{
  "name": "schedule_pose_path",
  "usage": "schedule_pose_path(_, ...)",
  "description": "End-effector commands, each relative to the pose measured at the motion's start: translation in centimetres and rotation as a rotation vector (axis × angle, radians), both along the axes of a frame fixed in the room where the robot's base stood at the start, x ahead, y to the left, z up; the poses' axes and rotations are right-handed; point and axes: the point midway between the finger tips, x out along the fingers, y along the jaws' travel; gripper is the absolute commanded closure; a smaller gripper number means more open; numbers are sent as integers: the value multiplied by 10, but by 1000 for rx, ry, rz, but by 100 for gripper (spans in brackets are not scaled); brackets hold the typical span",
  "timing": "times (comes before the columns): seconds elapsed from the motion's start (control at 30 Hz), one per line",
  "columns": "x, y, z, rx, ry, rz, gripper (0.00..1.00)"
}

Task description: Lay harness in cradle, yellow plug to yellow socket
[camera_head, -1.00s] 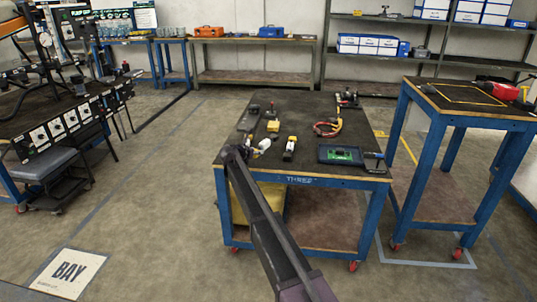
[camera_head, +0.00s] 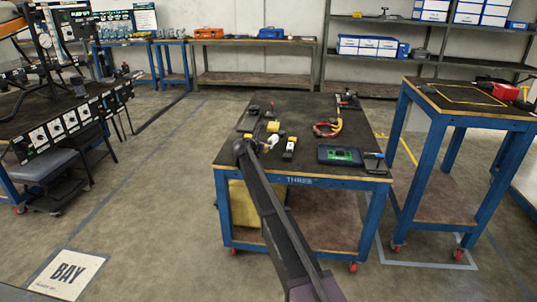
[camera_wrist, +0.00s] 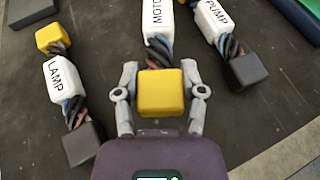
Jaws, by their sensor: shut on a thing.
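In the wrist view my gripper (camera_wrist: 160,72) is shut on the yellow plug (camera_wrist: 160,94) of a harness with a white sleeve (camera_wrist: 158,18) marked "MOTO", its far end cut off. Left of it lies a LAMP harness (camera_wrist: 66,80) with a yellow plug at its far end and a dark plug at its near end. Right of it lies a PUMP harness (camera_wrist: 213,18) with a dark plug at its near end. In the head view my gripper (camera_head: 259,146) is over the left front of the work table (camera_head: 300,105), small and partly hidden by my arm.
A dark tray (camera_head: 248,119) is at the left. A taller blue table (camera_head: 470,112) stands to the right. The floor in front left is open.

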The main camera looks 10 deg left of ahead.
Motion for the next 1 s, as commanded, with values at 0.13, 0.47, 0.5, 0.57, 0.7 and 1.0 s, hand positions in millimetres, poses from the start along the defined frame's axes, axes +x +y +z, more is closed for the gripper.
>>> schedule_pose_path(0.13, 0, 0, -12, 0, 0, 0, 100)
schedule_pose_path(0.47, 0, 0, -33, 0, 0, 0, 100)
schedule_pose_path(0.5, 0, 0, -34, 0, 0, 0, 100)
schedule_pose_path(0.57, 0, 0, -34, 0, 0, 0, 100)
schedule_pose_path(0.7, 0, 0, -33, 0, 0, 0, 100)
schedule_pose_path(1.0, 0, 0, -35, 0, 0, 0, 36)
